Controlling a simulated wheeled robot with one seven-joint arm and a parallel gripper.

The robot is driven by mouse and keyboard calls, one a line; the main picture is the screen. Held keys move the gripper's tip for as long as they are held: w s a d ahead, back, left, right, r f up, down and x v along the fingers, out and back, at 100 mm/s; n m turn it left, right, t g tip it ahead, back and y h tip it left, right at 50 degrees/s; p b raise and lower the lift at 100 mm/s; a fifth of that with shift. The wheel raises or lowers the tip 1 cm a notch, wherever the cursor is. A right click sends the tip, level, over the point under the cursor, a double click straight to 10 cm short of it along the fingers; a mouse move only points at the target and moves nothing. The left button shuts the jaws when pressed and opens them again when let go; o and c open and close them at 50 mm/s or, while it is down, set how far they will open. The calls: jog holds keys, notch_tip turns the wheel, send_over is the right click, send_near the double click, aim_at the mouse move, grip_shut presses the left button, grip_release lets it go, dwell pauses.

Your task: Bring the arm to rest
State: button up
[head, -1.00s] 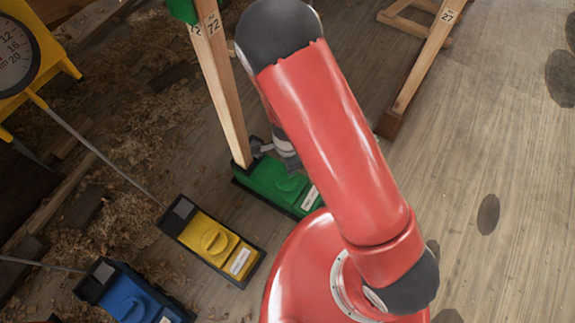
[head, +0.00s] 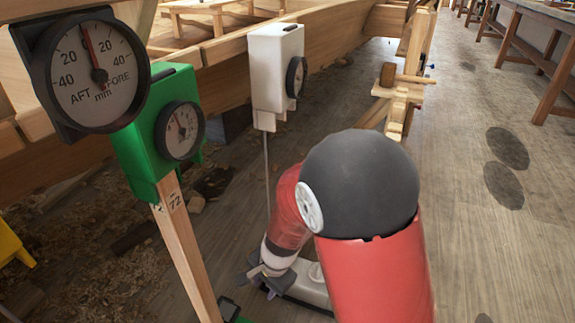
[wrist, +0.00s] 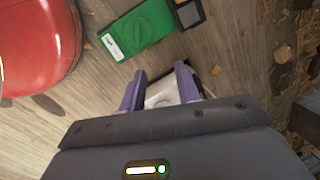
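My red arm reaches forward in the head view, its black joint cap hiding part of the floor behind it. My gripper (head: 264,282) is low, close to the floor. A white floor box (head: 305,285) is at my gripper, partly hidden by my arm. In the wrist view my gripper's purple fingers (wrist: 163,92) stand apart, with part of the white box (wrist: 165,94) showing between or beyond them. I cannot tell whether they touch it. A green floor box (wrist: 150,35) lies beyond the fingers.
A green gauge (head: 160,125) tops a wooden post (head: 185,245) at left, beside a large black dial (head: 92,70). A white gauge (head: 276,68) has a thin rod down toward the floor. The wooden hull (head: 225,60) spans behind. Open floor (head: 480,240) lies at right.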

jog(key=s+d+r+n+t, duration=0.2)
jog(key=s+d+r+n, duration=0.1)
jog(key=d+r, duration=0.55)
jog(key=s+d+r+n+t, duration=0.1)
jog(key=s+d+r+n, duration=0.3)
jog(key=r, duration=0.8)
jog(key=s+d+r+t+h, duration=0.2)
jog(key=s+d+r, duration=0.2)
jog(key=d, duration=0.4)
jog(key=shift+s+d+r+n+h, duration=0.3)
jog(key=shift+s+h, duration=0.1)
jog(key=shift+s, duration=0.35)
